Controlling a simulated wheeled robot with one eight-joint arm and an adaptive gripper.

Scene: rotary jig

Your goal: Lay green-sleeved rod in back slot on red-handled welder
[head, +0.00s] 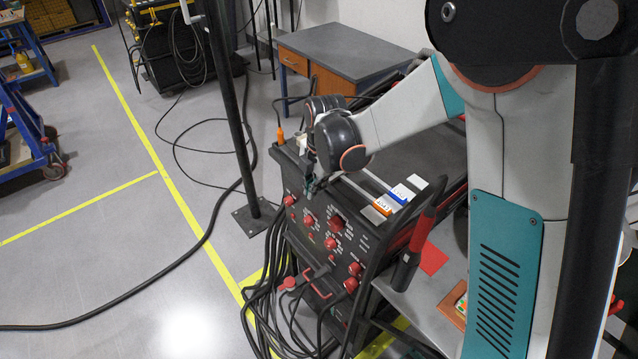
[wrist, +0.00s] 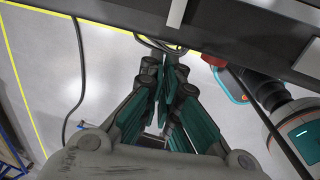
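The welder (head: 300,240) is a dark cabinet with red knobs and a red handle (head: 318,284) on its front. Its top carries an orange-sleeved piece (head: 375,215) and, behind it, a blue-sleeved piece (head: 397,198), both by pale labels and thin light strips. A pale plate (head: 417,182) lies farther back; I cannot tell whether it marks the back slot. My gripper (head: 312,185) points down at the top's left front edge. In the wrist view its teal-padded fingers (wrist: 166,72) are close together. I cannot make out a green-sleeved rod, between them or elsewhere.
A dark post (head: 235,120) stands left of the welder. Cables (head: 265,310) hang along its front. A torch with a red grip (head: 423,230) stands at its right. A grey-topped desk (head: 345,50) stands behind. Floor at the left is mostly open.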

